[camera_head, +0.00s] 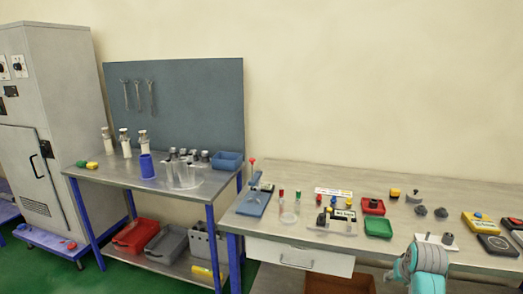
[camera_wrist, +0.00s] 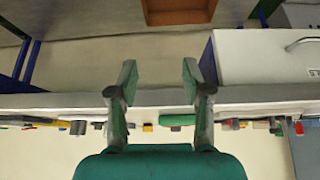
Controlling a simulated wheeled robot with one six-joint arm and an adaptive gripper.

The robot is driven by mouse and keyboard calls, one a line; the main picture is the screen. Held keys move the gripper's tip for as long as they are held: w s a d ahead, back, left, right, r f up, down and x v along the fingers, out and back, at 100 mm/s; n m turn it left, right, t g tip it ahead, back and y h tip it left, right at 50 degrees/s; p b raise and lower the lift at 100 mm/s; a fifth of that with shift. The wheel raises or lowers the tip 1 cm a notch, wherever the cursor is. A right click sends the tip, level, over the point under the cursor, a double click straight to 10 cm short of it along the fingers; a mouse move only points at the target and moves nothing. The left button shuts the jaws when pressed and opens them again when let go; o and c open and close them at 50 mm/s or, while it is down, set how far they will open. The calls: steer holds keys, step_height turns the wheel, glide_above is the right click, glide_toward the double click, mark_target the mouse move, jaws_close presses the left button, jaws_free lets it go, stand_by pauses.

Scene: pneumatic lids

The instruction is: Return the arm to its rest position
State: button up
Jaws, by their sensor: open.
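My gripper (camera_wrist: 158,82) shows in the wrist view with its two green-tipped fingers apart and nothing between them. The wrist view appears upside down, with the bench edge (camera_wrist: 70,101) crossing behind the fingers. In the head view, part of my teal arm (camera_head: 428,260) shows at the lower right, in front of the right bench (camera_head: 290,170). The gripper's fingers cannot be made out in the head view.
The right bench holds a red tray (camera_head: 373,206), a green tray (camera_head: 378,228), a blue press stand (camera_head: 254,203) and several small parts. A white drawer (camera_head: 299,258) hangs below. The left bench (camera_head: 105,174) holds bottles, a blue cup (camera_head: 147,166) and a blue bin (camera_head: 227,161).

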steer(key=s+a+f+t, duration=0.1)
steer(key=s+a+f, duration=0.35)
steer(key=f, duration=0.25)
steer(key=s+a+f+t, duration=0.1)
steer(key=s+a+f, duration=0.3)
steer(key=s+f, duration=0.3)
steer(key=s+a+f+n+t, duration=0.1)
steer(key=s+a+f, duration=0.25)
steer(key=s, duration=0.35)
steer(key=s+a+f+n+t, duration=0.1)
steer(key=s+a+f, duration=0.1)
steer(key=s+a, duration=0.35)
steer(key=s+a+r+t, duration=0.1)
steer(key=s+a+r, duration=0.15)
steer(key=s, duration=0.55)
steer(key=s+a+r+t+y, duration=0.1)
steer(key=s+r, duration=0.3)
steer(key=s, duration=0.5)
steer(key=s+a+r+t, duration=0.15)
steer(key=s+r, duration=0.25)
steer(key=s, duration=0.4)
steer(key=s+r+n+t, duration=0.1)
steer(key=s+r, duration=0.6)
steer(key=r, duration=0.1)
steer(key=shift+a+r+y, duration=0.2)
steer(key=shift+a+y, duration=0.05)
steer(key=shift+y, duration=0.15)
steer(key=shift+t, duration=0.25)
